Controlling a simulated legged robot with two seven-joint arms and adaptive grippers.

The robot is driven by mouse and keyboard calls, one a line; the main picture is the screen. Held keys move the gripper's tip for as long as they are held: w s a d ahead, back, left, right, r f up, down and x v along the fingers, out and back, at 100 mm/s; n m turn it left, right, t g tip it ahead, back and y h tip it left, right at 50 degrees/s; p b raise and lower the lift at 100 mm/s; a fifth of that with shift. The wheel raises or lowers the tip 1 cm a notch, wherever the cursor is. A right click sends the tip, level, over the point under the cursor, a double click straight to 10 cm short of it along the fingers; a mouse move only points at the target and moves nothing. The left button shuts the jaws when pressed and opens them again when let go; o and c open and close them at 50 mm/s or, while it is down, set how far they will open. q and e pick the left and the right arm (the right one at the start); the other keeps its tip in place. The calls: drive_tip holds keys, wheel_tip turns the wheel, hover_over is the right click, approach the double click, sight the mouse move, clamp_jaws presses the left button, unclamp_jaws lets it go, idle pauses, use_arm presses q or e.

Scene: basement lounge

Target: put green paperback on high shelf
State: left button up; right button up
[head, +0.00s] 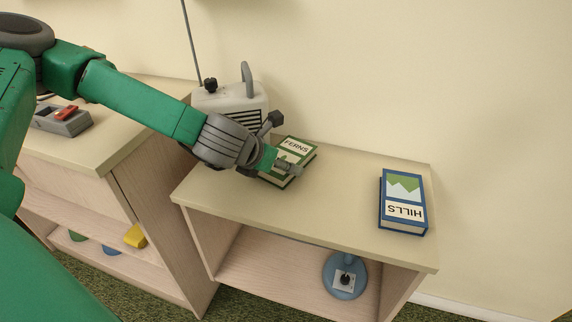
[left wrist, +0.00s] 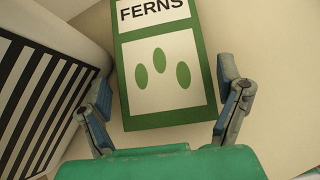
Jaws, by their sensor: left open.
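The green paperback (head: 296,152) has a white cover panel with the word FERNS and lies flat on the top of the low shelf unit (head: 345,215). It also shows in the left wrist view (left wrist: 160,75), its near end between the fingers. My left gripper (head: 282,165) is at the book, and in the left wrist view (left wrist: 165,105) its two fingers are spread on either side of the cover with gaps. It is open and holds nothing. Part of the book is hidden by the gripper in the head view. My right gripper is not in view.
A pale radio (head: 232,100) with an antenna stands just left of the book; its striped grille (left wrist: 45,90) is close to the left finger. A blue HILLS book (head: 403,202) lies at right. A taller cabinet (head: 105,150) stands left. The top between the books is clear.

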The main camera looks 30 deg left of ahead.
use_arm(q)
drive_tip(key=shift+x, duration=0.8)
drive_tip(key=shift+d+r, duration=0.1)
drive_tip(key=shift+c, duration=1.2)
drive_tip(key=c, duration=0.8)
